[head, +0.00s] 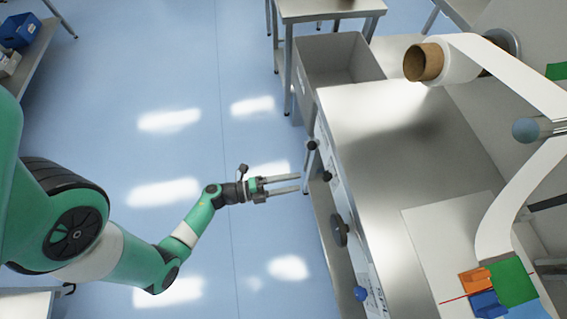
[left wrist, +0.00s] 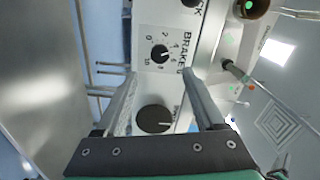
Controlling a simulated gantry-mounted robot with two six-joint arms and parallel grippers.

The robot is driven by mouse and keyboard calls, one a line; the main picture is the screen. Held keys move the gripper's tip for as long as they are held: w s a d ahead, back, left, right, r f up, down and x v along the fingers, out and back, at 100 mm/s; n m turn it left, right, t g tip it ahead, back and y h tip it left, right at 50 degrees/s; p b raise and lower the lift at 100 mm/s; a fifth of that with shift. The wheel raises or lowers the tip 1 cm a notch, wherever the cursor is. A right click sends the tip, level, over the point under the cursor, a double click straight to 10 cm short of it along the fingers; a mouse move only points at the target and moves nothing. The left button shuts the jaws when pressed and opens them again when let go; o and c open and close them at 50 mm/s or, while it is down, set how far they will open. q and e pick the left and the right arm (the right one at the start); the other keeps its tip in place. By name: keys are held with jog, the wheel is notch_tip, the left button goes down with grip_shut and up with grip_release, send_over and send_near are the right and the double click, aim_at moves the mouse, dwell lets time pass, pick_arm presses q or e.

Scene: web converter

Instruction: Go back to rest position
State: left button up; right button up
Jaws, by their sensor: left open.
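My left gripper (head: 283,184) is open and empty in the head view. Its two fingers point right toward the front panel of the grey machine (head: 400,110), and the floor shows below it. In the left wrist view the two fingers (left wrist: 158,90) stand well apart with nothing between them. Beyond them is the white panel with a brake dial (left wrist: 159,54) and a larger dark knob (left wrist: 154,119). I cannot tell whether the fingertips touch the panel. My right gripper is in neither view.
A white web roll (head: 457,62) hangs at the upper right, its strip running down to green, orange and blue blocks (head: 511,280). A grey bin (head: 340,60) stands at the machine's far end. Blue floor (head: 200,80) left of the machine is clear.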

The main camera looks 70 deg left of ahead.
pick_arm(q)
jog(key=shift+s+a, duration=0.25)
jog(key=shift+s, duration=0.9)
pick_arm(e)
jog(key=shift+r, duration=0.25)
